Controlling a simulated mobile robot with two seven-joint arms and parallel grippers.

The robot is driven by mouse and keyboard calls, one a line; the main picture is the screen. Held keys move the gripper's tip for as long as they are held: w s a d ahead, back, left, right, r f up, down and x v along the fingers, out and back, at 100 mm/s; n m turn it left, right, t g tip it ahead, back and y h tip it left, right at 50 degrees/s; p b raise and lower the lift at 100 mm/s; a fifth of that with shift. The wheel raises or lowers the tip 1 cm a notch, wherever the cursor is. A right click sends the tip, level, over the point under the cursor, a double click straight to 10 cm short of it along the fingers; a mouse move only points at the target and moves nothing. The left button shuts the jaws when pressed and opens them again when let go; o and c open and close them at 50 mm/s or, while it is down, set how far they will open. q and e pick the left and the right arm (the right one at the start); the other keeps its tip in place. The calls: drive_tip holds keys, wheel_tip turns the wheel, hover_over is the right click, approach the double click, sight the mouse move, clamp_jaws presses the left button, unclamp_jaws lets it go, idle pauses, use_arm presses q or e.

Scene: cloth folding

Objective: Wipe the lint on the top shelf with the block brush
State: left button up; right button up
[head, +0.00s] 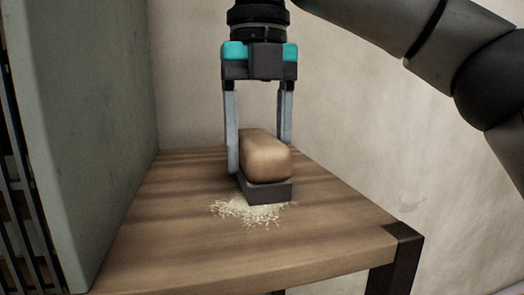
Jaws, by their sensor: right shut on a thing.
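The block brush (267,158) has a tan rounded top and a dark grey base. It sits low over the wooden top shelf (330,225), near its middle. My right gripper (258,150) comes down from above and is shut on the block brush, with one finger on each side of it. The lint (247,211) is a patch of pale flecks on the shelf, just in front of the brush and at its base. The shelf under the brush is hidden, so I cannot tell whether lint lies there. My left gripper is not in view.
A grey-green panel (85,120) stands along the left side of the shelf. A pale wall (370,130) is behind and to the right. The shelf's dark corner post (397,262) is at the front right. Bare shelf surface lies around the lint.

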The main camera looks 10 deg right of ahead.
drive_tip(key=shift+s+a+f, duration=0.15)
drive_tip(key=shift+a, duration=0.65)
drive_tip(key=shift+s+d+r, duration=0.1)
drive_tip(key=shift+s+r, duration=0.05)
drive_tip(key=shift+s, duration=1.55)
drive_tip(key=shift+s+d+r, duration=0.1)
drive_tip(key=shift+s, duration=1.6)
drive_tip(key=shift+s+f, duration=0.15)
drive_tip(key=shift+s, duration=1.5)
drive_tip(key=shift+a, duration=0.9)
drive_tip(key=shift+w+f, duration=0.1)
drive_tip(key=shift+w, duration=1.55)
drive_tip(key=shift+w+a+r, duration=0.1)
drive_tip(key=shift+w, duration=1.65)
drive_tip(key=shift+w+a+r, duration=0.1)
drive_tip(key=shift+w, duration=1.65)
drive_tip(key=shift+d, duration=0.1)
wheel_tip(320, 180, up, 6)
